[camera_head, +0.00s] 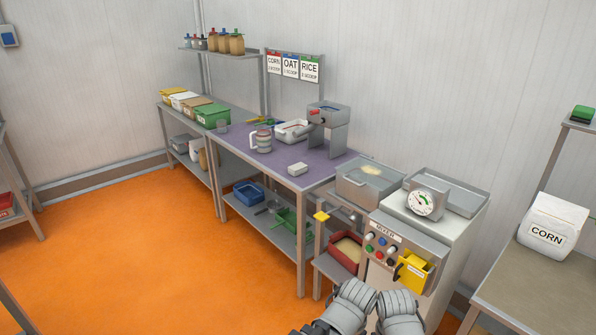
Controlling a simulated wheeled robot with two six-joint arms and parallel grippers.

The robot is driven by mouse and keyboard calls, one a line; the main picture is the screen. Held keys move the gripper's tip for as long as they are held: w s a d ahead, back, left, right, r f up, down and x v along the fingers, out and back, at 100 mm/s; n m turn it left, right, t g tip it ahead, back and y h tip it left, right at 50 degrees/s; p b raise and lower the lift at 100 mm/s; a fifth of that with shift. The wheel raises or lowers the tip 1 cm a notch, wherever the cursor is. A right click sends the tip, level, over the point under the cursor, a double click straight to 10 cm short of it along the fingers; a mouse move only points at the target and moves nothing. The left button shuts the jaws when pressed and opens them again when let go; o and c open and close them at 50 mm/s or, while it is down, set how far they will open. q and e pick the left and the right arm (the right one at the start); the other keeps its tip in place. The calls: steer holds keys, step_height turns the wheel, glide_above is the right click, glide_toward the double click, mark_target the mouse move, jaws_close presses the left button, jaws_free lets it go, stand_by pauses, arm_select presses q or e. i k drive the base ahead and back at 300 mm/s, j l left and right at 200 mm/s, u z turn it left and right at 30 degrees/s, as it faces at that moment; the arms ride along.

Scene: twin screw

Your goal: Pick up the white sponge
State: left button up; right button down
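A small white block that looks like the white sponge (298,169) lies near the front edge of the purple-topped table (262,169). Nothing touches it. Grey rounded links of my two arms show at the bottom of the view, close together and well short of the table. The fingers of both grippers do not show.
A striped jug (262,140), a white tray (289,132) and a grey dispenser (328,127) stand behind the block. Orange floor (150,260) is clear at left.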

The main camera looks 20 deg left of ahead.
mark_target(296, 170)
steer(key=i+j+z, duration=0.1)
steer(key=i+j, duration=0.15)
steer(key=i+j+z, duration=0.1)
steer(key=i+j, duration=0.15)
steer(key=i+j+z, duration=0.1)
steer(key=i+j, duration=0.15)
steer(key=i+j+z, duration=0.15)
steer(key=j, duration=0.3)
steer(key=i+j+z, duration=0.1)
steer(key=i+j, duration=0.2)
steer(key=i+j+z, duration=0.1)
steer(key=j, duration=0.3)
steer(key=i+j+z, duration=0.1)
steer(key=i+j, duration=0.2)
steer(key=i+j+z, duration=0.1)
steer(key=j, duration=0.4)
